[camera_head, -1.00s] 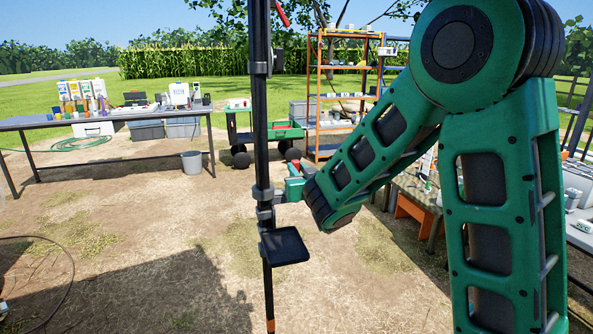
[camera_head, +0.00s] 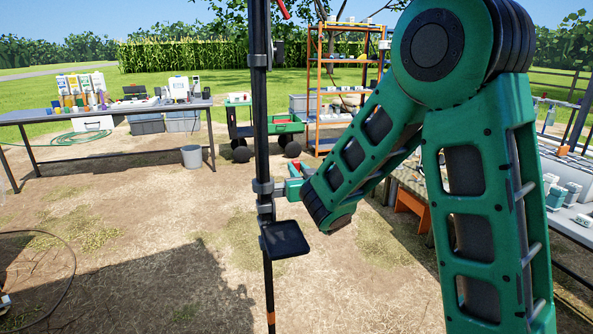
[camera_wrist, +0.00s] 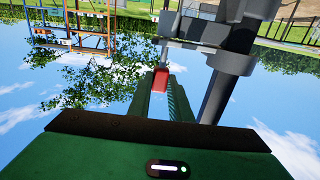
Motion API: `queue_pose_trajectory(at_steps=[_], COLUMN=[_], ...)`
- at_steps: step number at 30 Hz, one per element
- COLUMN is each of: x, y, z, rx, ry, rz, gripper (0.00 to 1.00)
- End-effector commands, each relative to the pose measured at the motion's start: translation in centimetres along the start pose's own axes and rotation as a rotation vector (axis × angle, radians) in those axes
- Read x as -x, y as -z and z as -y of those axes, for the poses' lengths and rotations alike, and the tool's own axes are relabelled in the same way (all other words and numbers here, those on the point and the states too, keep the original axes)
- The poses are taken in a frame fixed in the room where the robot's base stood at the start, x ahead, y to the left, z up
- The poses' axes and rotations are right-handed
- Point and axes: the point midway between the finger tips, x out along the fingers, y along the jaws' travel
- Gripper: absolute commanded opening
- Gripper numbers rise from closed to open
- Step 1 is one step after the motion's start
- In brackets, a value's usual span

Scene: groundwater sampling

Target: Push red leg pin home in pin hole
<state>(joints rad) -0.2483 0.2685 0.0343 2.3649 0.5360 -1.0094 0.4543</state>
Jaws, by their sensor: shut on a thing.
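The red leg pin (camera_wrist: 160,80) shows in the wrist view as a red block between my gripper's two green fingers. My gripper (camera_wrist: 162,90) is shut on it. The pin's far end points towards a grey collar (camera_wrist: 190,27) on a dark leg (camera_wrist: 228,75). The pin hole itself is hidden, and I cannot tell how deep the pin sits. In the head view my gripper (camera_head: 291,187) is just right of the upright dark leg (camera_head: 262,130), level with its lower collar. A dark flat plate (camera_head: 285,240) sticks out from the leg below.
A long table (camera_head: 60,114) with bottles stands at the back left, with a grey bucket (camera_head: 191,157) beside it. A cart (camera_head: 282,126) and an orange shelf rack (camera_head: 313,95) stand behind. Another table is on the right behind my arm. Bare ground lies around the leg.

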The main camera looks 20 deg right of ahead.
Motion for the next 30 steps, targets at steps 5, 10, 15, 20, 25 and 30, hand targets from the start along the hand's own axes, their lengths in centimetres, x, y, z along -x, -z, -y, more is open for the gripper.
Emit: queue_pose_trajectory(at_steps=[5, 10, 15, 20, 25, 30], x=[0.0, 0.0, 0.0, 0.0, 0.0, 0.0], y=[-0.5, -0.8, -1.1, -1.5, -1.9, -2.2], z=[0.0, 0.0, 0.0, 0.0, 0.0, 0.0], rx=[0.002, 0.001, 0.002, 0.001, 0.001, 0.001], ry=[0.0, 0.001, 0.001, 0.001, 0.0, 0.0], rz=[0.001, 0.002, 0.001, 0.001, 0.002, 0.002], gripper=[0.0, 0.0, 0.0, 0.0, 0.0, 0.0])
